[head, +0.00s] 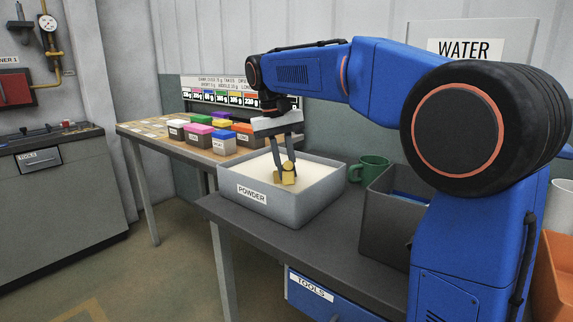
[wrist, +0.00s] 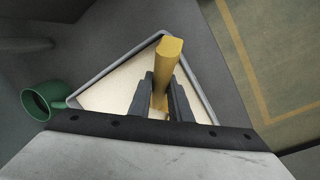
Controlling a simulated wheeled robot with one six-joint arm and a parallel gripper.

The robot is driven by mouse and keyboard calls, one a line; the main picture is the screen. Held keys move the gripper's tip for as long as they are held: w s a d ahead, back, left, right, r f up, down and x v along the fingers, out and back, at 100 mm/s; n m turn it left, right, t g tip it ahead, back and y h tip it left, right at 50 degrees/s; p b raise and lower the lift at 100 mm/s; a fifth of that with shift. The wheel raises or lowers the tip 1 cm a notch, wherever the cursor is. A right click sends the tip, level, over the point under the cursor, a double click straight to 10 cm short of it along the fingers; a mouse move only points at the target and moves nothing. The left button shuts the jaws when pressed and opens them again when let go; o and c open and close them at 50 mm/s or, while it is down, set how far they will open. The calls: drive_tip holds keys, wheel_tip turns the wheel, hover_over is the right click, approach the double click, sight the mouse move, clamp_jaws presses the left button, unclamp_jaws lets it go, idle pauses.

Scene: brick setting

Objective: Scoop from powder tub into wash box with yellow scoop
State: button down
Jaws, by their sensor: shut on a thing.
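The grey powder tub (head: 263,204), labelled POWDER, stands on the dark table and is filled with pale powder. My gripper (head: 284,170) points down over the tub, shut on the yellow scoop (head: 287,176). In the wrist view the scoop's yellow handle (wrist: 166,62) sits between the two dark fingers (wrist: 165,98). The scoop's lower end is at or close above the powder; I cannot tell whether it holds any. Several small labelled boxes with coloured tops stand on the wooden table behind; I cannot tell which is the wash box.
A green mug (head: 369,168) stands right of the tub, also visible in the wrist view (wrist: 42,100). A dark grey bin (head: 383,222) stands nearer on the right. The small boxes (head: 213,135) crowd the wooden table (head: 150,133). The dark table's front edge is clear.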

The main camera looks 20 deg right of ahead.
drive_tip(key=shift+w+d+f, duration=0.1)
drive_tip(key=shift+w+f, duration=0.55)
drive_tip(key=shift+f, duration=0.3)
drive_tip(key=shift+w+d+f+t, duration=0.15)
drive_tip(key=shift+w+f+t, duration=0.4)
drive_tip(key=shift+w, duration=0.35)
drive_tip(key=shift+w+d+f+t, duration=0.1)
drive_tip(key=shift+w+f+t, duration=0.4)
drive_tip(key=shift+w, duration=0.4)
drive_tip(key=shift+w+d+f+t+h, duration=0.15)
drive_tip(key=shift+w+f+t, duration=0.15)
drive_tip(key=shift+w+t, duration=0.3)
drive_tip(key=shift+w+d+f+t+h, duration=0.15)
drive_tip(key=shift+w+f+t, duration=0.2)
drive_tip(key=shift+w, duration=0.35)
wheel_tip(320, 180, up, 10)
drive_tip(key=t, duration=0.1)
drive_tip(key=shift+s+a+r, duration=0.1)
drive_tip(key=shift+s+r, duration=0.05)
